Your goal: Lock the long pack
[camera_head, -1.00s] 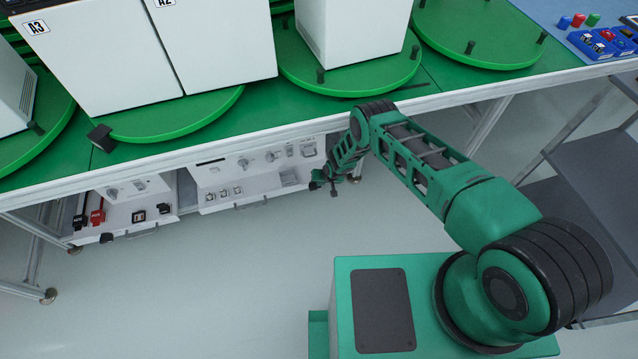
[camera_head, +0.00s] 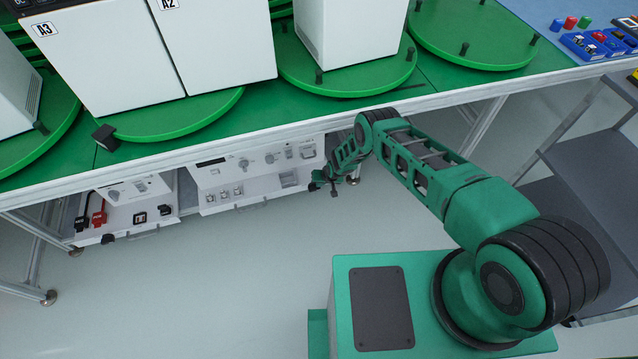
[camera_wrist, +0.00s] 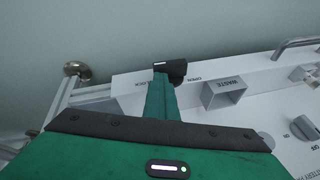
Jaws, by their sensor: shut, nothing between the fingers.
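The longer white pack panel (camera_head: 250,190) sits under the bench, with knobs, sockets and a small box on it. In the wrist view its white face (camera_wrist: 262,87) carries lettering, including "OPEN", what looks like "LOCK", and a grey box marked "WASTE" (camera_wrist: 224,93). My gripper (camera_head: 323,183) is at the right end of this panel. In the wrist view my gripper (camera_wrist: 170,72) is shut and empty, its dark tip between the "LOCK" and "OPEN" lettering. Any lock lever there is hidden or cannot be told from the tip. I cannot tell whether the tip touches the panel.
A shorter white panel (camera_head: 130,208) with black and red connectors lies to the left. The green bench (camera_head: 330,110) with turntables and white cabinets is above. A bench leg stand (camera_wrist: 75,72) is left of my gripper. A grey cart (camera_head: 575,160) stands right. The floor in front is clear.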

